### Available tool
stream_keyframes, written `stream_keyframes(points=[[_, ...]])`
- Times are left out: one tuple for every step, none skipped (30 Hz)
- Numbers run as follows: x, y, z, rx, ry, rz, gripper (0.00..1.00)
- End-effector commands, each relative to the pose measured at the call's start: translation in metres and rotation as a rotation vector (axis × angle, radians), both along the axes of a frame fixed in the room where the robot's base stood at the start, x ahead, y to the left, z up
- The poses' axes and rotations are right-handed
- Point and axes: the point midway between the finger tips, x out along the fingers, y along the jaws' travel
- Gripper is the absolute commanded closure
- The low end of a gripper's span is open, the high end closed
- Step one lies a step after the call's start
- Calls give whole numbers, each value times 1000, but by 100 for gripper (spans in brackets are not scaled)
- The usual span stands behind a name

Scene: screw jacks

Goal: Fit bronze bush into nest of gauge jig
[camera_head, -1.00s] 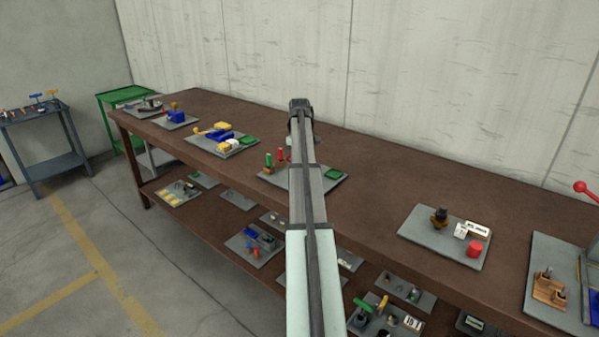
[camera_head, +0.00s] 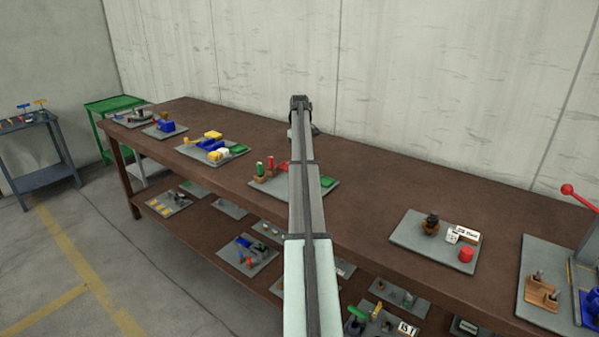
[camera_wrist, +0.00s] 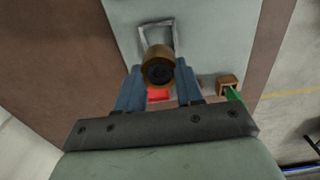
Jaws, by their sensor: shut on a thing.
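The bronze bush (camera_wrist: 158,55) is a short brown-gold ring with a dark bore, in the middle of the wrist view. My gripper (camera_wrist: 159,73) is shut on it, with one blue finger on each side. A pale open rectangular frame (camera_wrist: 176,40) on a grey plate (camera_wrist: 215,40) shows just past the bush; it looks like the jig's nest. The bush overlaps its near end in the picture, and I cannot tell the height between them. In the head view my arm hides the bush, the fingertips and the frame.
A brown block (camera_wrist: 228,80) with a green part and a red part (camera_wrist: 159,94) lie near my fingers. In the head view a plate (camera_head: 325,192) with red and green pieces lies beside my arm. Another plate (camera_head: 405,240) lies right; bare bench (camera_head: 365,185) lies between.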

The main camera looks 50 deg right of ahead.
Motion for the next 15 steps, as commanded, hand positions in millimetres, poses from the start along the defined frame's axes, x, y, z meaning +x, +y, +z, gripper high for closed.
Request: stream_keyframes(points=[[-1,1,-10,1,1,0,100],[-1,1,-15,1,1,0,100],[-1,1,-22,1,1,0,100],[-1,1,-26,1,1,0,100],[-1,1,-29,1,1,0,100],[0,1,-33,0,0,0,100],[0,1,-35,0,0,0,100],[0,1,-37,0,0,0,100],[0,0,-39,0,0,0,100],[0,0,-41,0,0,0,100],[0,1,-44,0,0,0,100],[0,1,-48,1,1,0,100],[-1,1,-51,1,1,0,100],[0,1,-55,1,1,0,100],[0,1,-60,1,1,0,100]])
